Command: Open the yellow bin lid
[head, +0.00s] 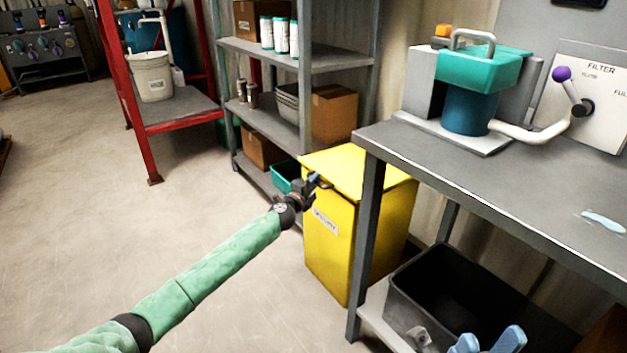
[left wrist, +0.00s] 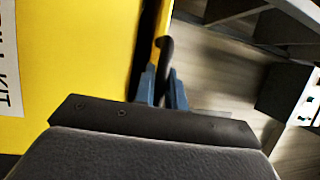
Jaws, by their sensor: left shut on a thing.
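The yellow bin (head: 330,240) stands on the floor between the shelf and the workbench. Its lid (head: 350,168) looks flat on top, in the closed position. My left gripper (head: 316,181) is at the lid's left front edge, shut on the black lid handle. In the left wrist view the two blue fingertips (left wrist: 162,85) are on either side of the dark handle (left wrist: 165,50), beside the bin's labelled yellow face (left wrist: 70,70). The gripper hides part of the handle. My right gripper (head: 488,340) shows only its blue fingers at the bottom edge, apart and empty.
The grey workbench (head: 460,165) stands close to the bin's right side, with a black tub (head: 450,280) on its lower shelf. A grey shelf unit (head: 310,65) with boxes stands behind the bin. The floor (head: 130,225) at left is clear.

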